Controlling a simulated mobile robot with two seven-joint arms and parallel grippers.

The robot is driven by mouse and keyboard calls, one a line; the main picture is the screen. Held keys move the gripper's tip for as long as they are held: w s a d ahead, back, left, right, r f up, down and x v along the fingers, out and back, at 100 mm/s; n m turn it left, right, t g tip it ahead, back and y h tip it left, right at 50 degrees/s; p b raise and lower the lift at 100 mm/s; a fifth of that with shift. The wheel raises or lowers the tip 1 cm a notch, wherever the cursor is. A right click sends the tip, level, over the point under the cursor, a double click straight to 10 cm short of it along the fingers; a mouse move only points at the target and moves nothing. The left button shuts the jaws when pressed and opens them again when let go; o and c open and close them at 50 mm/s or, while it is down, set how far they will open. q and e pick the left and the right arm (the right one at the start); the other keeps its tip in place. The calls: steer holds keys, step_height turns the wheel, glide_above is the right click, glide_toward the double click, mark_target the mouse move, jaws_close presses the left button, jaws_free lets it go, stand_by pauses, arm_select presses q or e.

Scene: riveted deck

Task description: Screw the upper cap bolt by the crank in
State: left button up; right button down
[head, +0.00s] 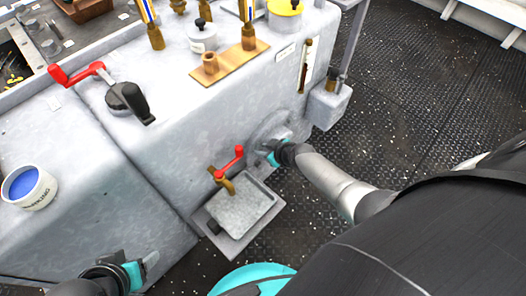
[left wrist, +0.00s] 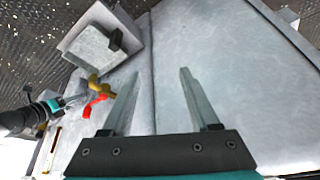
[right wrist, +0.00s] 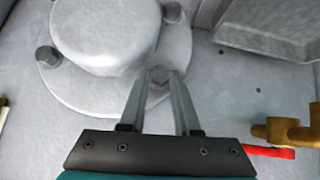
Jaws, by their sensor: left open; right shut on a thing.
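A round grey cap (head: 268,128) with a flange sits on the side of the grey engine block; its domed middle (right wrist: 105,35) fills the upper left of the right wrist view. My right gripper (right wrist: 161,74) is shut on a grey cap bolt (right wrist: 159,80) at the flange edge. How deep this bolt sits cannot be told. Two other bolts show on the flange, one at the left (right wrist: 48,57) and one at the top (right wrist: 172,12). My left gripper (left wrist: 155,85) is open and empty in front of the block. The black crank (head: 127,97) with a red handle is on the block's top.
A brass valve with a red lever (head: 231,160) sticks out beside my right gripper, above a grey drip tray (head: 240,208). A blue-filled cup (head: 28,188) stands at the left. A wooden rack (head: 228,64) lies on the block. Dark floor (head: 415,120) at right is clear.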

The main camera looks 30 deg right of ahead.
steer(key=shift+f, duration=0.15)
steer(key=shift+d+m+y+b, duration=0.15)
steer(key=shift+m+y+b, duration=0.25)
steer(key=shift+y+b, duration=0.55)
steer(key=shift+d+m+g+y+b, duration=0.1)
steer(key=shift+m+g+y+b, duration=0.25)
steer(key=shift+b, duration=0.75)
steer(key=shift+w+d+m+g+y+b, duration=0.15)
steer(key=shift+m+g+y+b, duration=0.2)
steer(key=shift+y+b, duration=0.3)
steer(key=shift+d+m+g+y+b, duration=0.1)
steer(key=shift+d+m+y+b, duration=0.05)
steer(key=shift+m+y+b, duration=0.4)
arm_select(q)
steer(key=w+d+r+t+h, duration=0.1)
steer(key=w+d+t+h, duration=0.1)
steer(key=d+t, duration=0.3)
steer(key=w+d+r+t+h, duration=0.2)
steer(key=d+t+h, duration=0.1)
steer(key=d+t, duration=0.3)
steer(key=shift+w+h, duration=0.3)
steer(key=shift+w, duration=0.1)
arm_select(e)
steer(key=shift+y, duration=0.4)
arm_select(q)
steer(key=shift+r, duration=0.1)
arm_select(e)
steer(key=shift+d+f+m+y, duration=0.15)
steer(key=shift+m+y, duration=0.1)
steer(key=shift+y, duration=0.25)
